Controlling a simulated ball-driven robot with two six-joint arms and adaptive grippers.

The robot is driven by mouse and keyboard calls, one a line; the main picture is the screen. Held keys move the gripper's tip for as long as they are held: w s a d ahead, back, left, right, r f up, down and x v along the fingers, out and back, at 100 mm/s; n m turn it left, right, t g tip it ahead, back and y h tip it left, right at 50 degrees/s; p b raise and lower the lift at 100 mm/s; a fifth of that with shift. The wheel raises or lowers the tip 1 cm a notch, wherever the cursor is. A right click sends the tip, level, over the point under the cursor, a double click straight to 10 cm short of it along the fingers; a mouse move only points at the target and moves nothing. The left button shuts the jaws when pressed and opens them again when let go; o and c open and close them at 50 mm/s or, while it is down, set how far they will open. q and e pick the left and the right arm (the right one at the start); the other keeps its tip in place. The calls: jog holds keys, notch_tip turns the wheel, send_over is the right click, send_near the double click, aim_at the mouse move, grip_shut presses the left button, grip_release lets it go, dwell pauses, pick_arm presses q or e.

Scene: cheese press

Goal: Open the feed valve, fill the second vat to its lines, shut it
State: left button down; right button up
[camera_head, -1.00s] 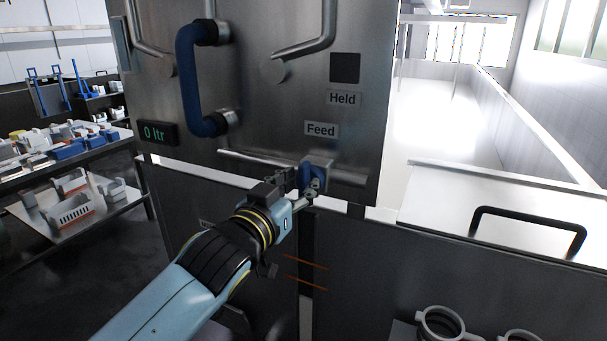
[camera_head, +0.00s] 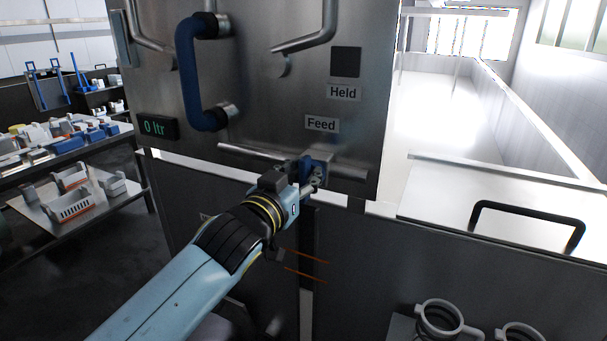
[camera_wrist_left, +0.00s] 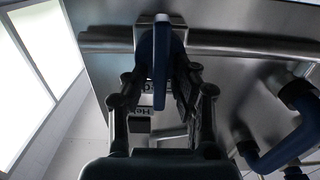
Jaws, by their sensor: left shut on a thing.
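The feed valve's blue lever (camera_head: 305,165) sits on a steel pipe below the "Feed" label (camera_head: 321,124) in the head view. My left gripper (camera_head: 309,186) is shut on this lever. In the left wrist view the blue lever (camera_wrist_left: 160,70) stands between the two fingers, and the gripper (camera_wrist_left: 160,92) flanks it on both sides. The display (camera_head: 158,129) reads "0 ltr". Two orange lines (camera_head: 306,262) cross a dark vertical strip below the valve. I cannot tell which vat is the second one, and no liquid shows. My right gripper is out of view.
A large blue handle (camera_head: 188,75) stands out from the steel panel, left of the valve. A black bar handle (camera_head: 528,220) and white ringed parts (camera_head: 439,316) are at right. Shelves (camera_head: 60,205) stand at left.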

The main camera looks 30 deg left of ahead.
pick_arm(q)
jog(key=shift+m, duration=0.3)
jog(key=shift+d+m, duration=0.1)
jog(key=shift+m, duration=0.8)
jog(key=m, duration=0.1)
jog(key=m+p, duration=0.1)
jog(key=m, duration=0.1)
jog(key=shift+d+f+m, duration=0.1)
jog(key=shift+d+m, duration=0.1)
jog(key=shift+m, duration=0.1)
jog(key=m, duration=0.5)
jog(key=shift+d+f+m, duration=0.25)
jog(key=shift+f+m, duration=0.05)
jog(key=c, duration=1.3)
grip_release()
jog(key=shift+c, duration=0.2)
jog(key=s, duration=1.2)
jog(key=shift+d, duration=0.4)
